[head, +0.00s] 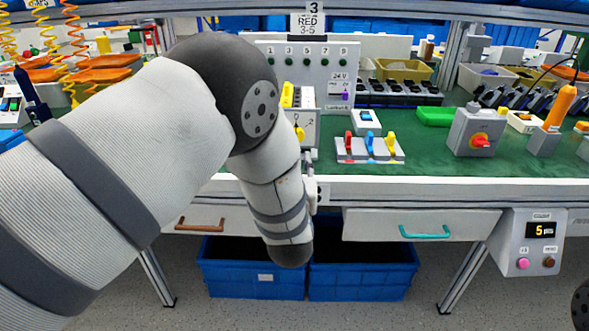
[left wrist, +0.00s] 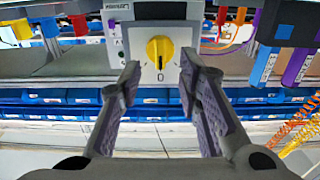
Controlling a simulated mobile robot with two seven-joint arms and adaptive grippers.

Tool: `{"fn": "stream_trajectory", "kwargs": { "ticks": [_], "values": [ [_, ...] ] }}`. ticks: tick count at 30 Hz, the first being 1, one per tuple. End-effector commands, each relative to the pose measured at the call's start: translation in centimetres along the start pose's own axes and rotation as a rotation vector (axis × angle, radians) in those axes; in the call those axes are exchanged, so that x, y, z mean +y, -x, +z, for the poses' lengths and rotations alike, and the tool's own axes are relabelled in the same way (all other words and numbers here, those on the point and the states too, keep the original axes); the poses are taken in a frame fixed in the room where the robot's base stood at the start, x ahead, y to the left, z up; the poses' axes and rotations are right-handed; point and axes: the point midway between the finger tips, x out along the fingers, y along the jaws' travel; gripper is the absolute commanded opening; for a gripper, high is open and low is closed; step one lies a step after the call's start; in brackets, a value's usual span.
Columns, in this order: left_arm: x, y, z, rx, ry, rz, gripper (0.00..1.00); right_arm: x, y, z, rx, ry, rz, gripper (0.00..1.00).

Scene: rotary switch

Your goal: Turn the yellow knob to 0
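The yellow knob (left wrist: 160,52) faces the left wrist camera on a light switch panel. A dark mark on the knob's lower part points down, towards a symbol that looks like 0. In the head view the yellow knob (head: 300,133) shows small on a grey box, just right of my arm. My left gripper (left wrist: 158,75) is open and empty in the left wrist view. Its fingertips appear left and right of the knob's lower part, with gaps; contact cannot be seen. In the head view my arm hides most of this gripper.
The green bench holds a red, blue and yellow lever block (head: 370,150) and a grey box with a red knob (head: 480,140). A drawer with a teal handle (head: 425,233) is below. Blue bins (head: 365,270) stand on the floor. An overhead shelf edge (head: 400,10) crosses the top.

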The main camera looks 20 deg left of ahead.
Motion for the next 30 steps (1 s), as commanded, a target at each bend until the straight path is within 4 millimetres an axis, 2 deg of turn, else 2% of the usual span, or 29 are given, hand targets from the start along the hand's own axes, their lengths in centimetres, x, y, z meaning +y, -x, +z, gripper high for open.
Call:
{"fn": "stream_trajectory", "kwargs": {
  "ticks": [3, 8, 21, 23, 26, 29, 30],
  "values": [
    [0.0, 2.9, 0.0, -0.001, -0.002, 0.002, 0.32, 0.0, 0.0, 0.0, 0.000, 0.000, 0.000, 0.40],
    [0.0, 5.0, 0.0, -0.001, 0.000, 0.000, 0.32, 0.0, 0.0, 0.0, 0.000, 0.000, 0.000, 0.40],
    [0.0, 5.4, 0.0, 0.000, 0.000, 0.000, 0.32, 0.0, 0.0, 0.0, 0.000, 0.000, 0.000, 0.40],
    [-0.3, 5.6, 0.7, -0.025, -0.006, 0.003, 0.32, 0.0, 0.1, 0.0, 0.003, 0.000, 0.000, 0.40],
    [-2.0, 7.4, 5.1, -0.184, -0.043, 0.027, 0.32, 0.0, 0.7, -0.3, 0.018, 0.000, -0.001, 0.40],
    [-5.1, 12.3, 12.3, -0.470, -0.100, 0.067, 0.32, -0.1, 1.7, -0.7, 0.043, -0.001, -0.002, 0.40],
    [-6.5, 15.0, 15.0, -0.592, -0.121, 0.081, 0.32, -0.1, 2.1, -0.9, 0.052, -0.001, -0.003, 0.40]
  ]
}}
